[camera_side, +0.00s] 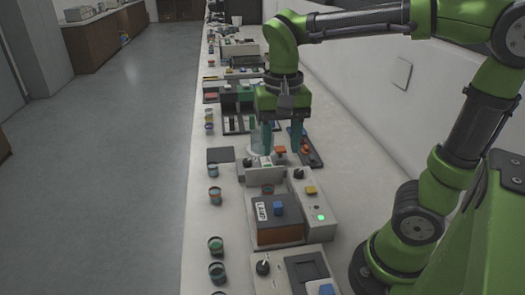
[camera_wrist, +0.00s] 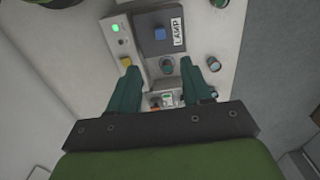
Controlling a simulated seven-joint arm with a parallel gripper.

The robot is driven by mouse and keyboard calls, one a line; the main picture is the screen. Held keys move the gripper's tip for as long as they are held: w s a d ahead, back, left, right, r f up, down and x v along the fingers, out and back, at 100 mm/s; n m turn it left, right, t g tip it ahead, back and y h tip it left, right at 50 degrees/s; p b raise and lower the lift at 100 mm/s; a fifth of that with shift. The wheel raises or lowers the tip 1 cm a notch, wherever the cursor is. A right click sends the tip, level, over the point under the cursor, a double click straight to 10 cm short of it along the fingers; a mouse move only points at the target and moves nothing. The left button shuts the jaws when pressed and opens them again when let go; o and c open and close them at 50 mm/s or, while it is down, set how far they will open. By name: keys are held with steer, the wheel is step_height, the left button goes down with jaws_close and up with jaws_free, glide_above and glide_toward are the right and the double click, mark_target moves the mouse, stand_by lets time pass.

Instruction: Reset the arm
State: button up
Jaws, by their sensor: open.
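My green arm reaches over the bench from the right in the side view. My gripper (camera_side: 281,140) points down, with its two teal fingers apart and nothing visible between them. It is above the far end of a light grey press unit (camera_side: 322,215), near a small device with a display. In the wrist view my gripper (camera_wrist: 164,82) shows its fingers spread on either side of a dark knob (camera_wrist: 167,66).
Several small jars (camera_side: 215,195) stand along the bench's left edge. A dark flat pad (camera_side: 220,155) lies left of the gripper. A dark tray (camera_side: 311,150) with orange-red pieces is close on its right. Racks and equipment crowd the bench behind.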

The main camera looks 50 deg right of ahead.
steer(key=s+n+t, duration=0.1)
steer(key=t, duration=0.1)
steer(key=s+n+t+y, duration=0.1)
steer(key=n+t, duration=0.1)
steer(key=s+n+t+y, duration=0.1)
steer(key=n+t, duration=0.1)
steer(key=t, duration=0.1)
steer(key=shift+s+a+f, duration=0.1)
steer(key=shift+s+f, duration=0.2)
steer(key=shift+f, duration=0.05)
stand_by(1.4)
